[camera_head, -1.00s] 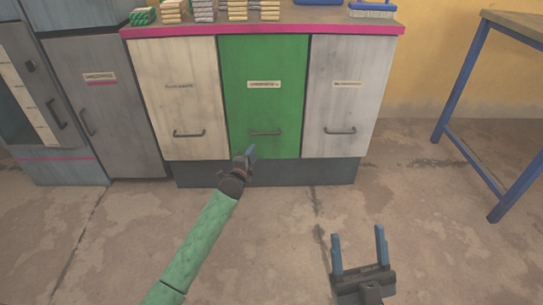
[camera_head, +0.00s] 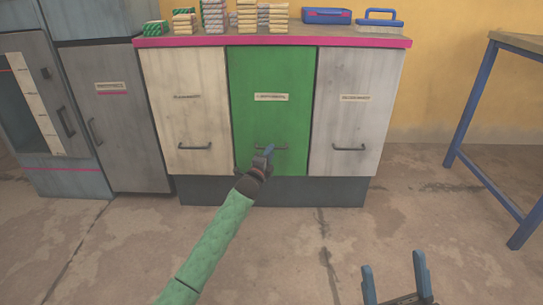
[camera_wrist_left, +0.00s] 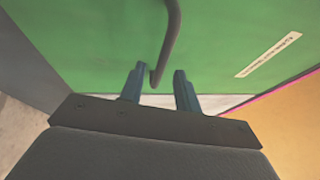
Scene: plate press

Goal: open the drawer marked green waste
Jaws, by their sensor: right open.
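The green drawer front (camera_head: 268,120) with a pale label (camera_head: 271,97) is in the middle of the low cabinet and looks closed. The label's writing is too small to read. Its dark bar handle (camera_head: 285,148) is partly hidden behind my left gripper (camera_head: 268,152). In the left wrist view the handle (camera_wrist_left: 172,35) runs down so that its lower end appears between the two separated blue fingers of my left gripper (camera_wrist_left: 158,86). The fingers are open; contact is not clear. My right gripper (camera_head: 394,262) is open and empty, low at the right, away from the cabinet.
A cream drawer (camera_head: 185,120) and a light grey drawer (camera_head: 352,120) flank the green one. Stacked packets, a blue case (camera_head: 327,16) and a brush stand on the pink-edged top. Grey cupboards are left, a blue-legged table (camera_head: 466,105) right. The floor in front is clear.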

